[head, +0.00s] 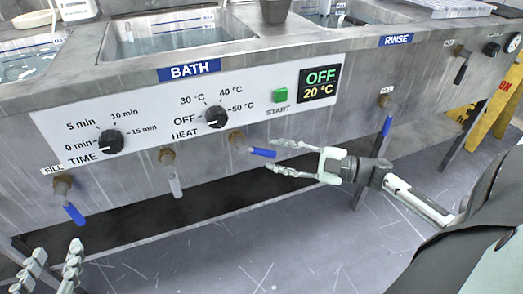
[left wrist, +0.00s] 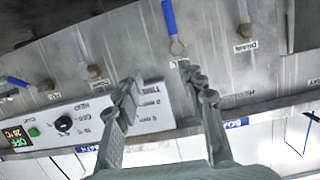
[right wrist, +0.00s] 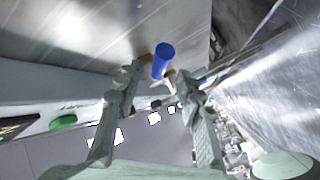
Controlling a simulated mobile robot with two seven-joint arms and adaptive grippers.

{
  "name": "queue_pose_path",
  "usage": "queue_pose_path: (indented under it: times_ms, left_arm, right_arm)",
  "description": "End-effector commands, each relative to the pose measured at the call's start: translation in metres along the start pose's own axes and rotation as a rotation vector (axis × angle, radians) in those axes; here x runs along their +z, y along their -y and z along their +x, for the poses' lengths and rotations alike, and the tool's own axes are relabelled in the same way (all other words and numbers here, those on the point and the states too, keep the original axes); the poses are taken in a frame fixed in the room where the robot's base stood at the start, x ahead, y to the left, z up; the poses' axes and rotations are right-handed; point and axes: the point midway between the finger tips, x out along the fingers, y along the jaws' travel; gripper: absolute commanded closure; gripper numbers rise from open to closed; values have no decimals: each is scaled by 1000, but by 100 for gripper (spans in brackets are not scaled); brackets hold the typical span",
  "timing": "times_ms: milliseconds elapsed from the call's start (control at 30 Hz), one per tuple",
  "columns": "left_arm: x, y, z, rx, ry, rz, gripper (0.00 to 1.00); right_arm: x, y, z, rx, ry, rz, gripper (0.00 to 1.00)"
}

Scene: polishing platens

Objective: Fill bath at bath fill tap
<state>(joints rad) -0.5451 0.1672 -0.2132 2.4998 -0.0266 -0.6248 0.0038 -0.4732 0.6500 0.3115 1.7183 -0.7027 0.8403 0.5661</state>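The bath (head: 122,53) is a steel basin behind the BATH label, with clear liquid visible in it. The tap marked FILL (head: 62,184) sits low at the panel's left end, its blue lever (head: 74,213) hanging down; the lever also shows in the left wrist view (left wrist: 169,16). My left gripper (head: 56,255) is open and empty, below and in front of that lever. My right gripper (head: 280,158) is open, its fingers on either side of another blue lever (head: 262,152), which points sideways. That lever shows between the fingers in the right wrist view (right wrist: 163,60); contact is unclear.
The panel carries a TIME knob (head: 111,142), a HEAT knob (head: 215,117), a green START button (head: 280,96) and a display (head: 319,85) reading OFF, 20 °C. A grey-handled tap (head: 174,182) hangs between. A blue-levered tap (head: 387,117) is further right. Floor below is clear.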

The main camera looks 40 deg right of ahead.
Motion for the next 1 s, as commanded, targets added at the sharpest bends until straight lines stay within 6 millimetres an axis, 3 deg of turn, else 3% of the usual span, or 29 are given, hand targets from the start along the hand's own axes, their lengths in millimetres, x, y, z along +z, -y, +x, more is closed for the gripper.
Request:
queue_pose_path:
  times_ms: [100,300,633,933,1000]
  left_arm:
    - [-5,-3,1,6,-28,-3,60]
    - [-12,-5,1,11,-58,-7,60]
    - [-13,-6,0,12,-63,-7,60]
    - [-13,-6,0,12,-63,-7,60]
    - [-13,-6,0,12,-63,-7,60]
  right_arm:
    - [0,-1,20,3,-2,-3,62]
    - [0,-1,42,3,-1,-1,62]
    - [0,0,45,2,1,0,62]
    - [0,0,45,2,1,0,100]
    - [0,0,45,2,1,0,100]
